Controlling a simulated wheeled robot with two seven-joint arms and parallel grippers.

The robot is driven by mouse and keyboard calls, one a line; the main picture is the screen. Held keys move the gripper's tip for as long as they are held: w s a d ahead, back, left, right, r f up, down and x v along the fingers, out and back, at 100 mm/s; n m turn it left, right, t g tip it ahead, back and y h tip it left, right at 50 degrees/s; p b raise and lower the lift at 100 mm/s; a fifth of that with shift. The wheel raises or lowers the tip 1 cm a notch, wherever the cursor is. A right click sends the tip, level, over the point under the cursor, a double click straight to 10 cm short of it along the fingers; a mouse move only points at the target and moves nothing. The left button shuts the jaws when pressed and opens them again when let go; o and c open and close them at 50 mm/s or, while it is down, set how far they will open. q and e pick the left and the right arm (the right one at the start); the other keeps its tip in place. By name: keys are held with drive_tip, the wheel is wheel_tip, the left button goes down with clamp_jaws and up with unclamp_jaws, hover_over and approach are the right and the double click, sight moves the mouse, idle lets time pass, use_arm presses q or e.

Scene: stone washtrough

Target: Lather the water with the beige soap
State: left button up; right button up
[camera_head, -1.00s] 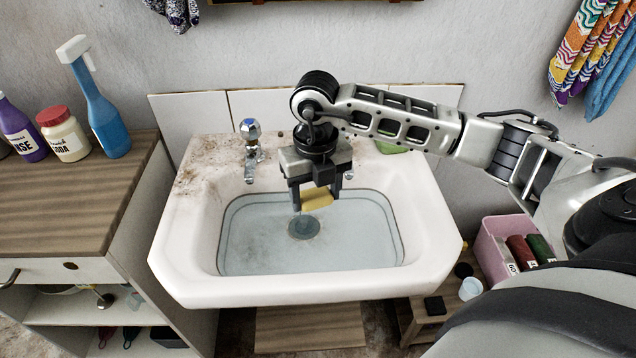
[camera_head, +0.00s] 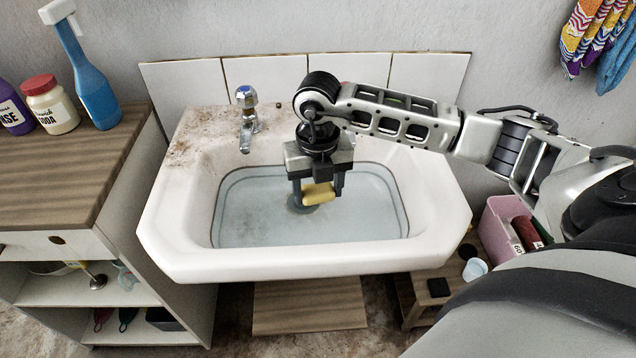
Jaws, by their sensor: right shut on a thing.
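The beige soap (camera_head: 318,194) is a small yellowish bar in the middle of the camera_head view. My right gripper (camera_head: 318,190) points down over the basin and is shut on the soap. The water (camera_head: 262,215) fills the basin of the white sink (camera_head: 290,267) and looks clear, with no foam visible. I cannot tell whether the soap touches the water. My left gripper is not in view.
A chrome tap (camera_head: 246,115) stands at the sink's back left. A wooden-topped cabinet (camera_head: 60,175) with a blue spray bottle (camera_head: 92,85) and other bottles is at left. A pink bin (camera_head: 497,235) and a low wooden stool (camera_head: 425,300) are at lower right.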

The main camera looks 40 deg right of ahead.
wheel_tip(320, 180, down, 2)
drive_tip(key=shift+f+b, duration=0.15)
drive_tip(key=shift+b, duration=0.45)
wheel_tip(320, 180, down, 4)
drive_tip(key=b, duration=0.3)
drive_tip(key=shift+f, duration=0.1)
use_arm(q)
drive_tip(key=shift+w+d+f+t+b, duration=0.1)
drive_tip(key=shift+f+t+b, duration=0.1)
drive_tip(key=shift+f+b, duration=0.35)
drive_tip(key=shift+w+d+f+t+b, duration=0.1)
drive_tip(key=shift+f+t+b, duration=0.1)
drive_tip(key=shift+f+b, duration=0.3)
use_arm(e)
drive_tip(key=shift+f, duration=1.1)
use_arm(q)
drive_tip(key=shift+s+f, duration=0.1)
use_arm(e)
drive_tip(key=shift+d, duration=0.1)
drive_tip(key=shift+s+d, duration=0.4)
drive_tip(key=shift+d, duration=0.2)
drive_tip(key=shift+s+d, duration=0.4)
drive_tip(key=shift+d, duration=0.2)
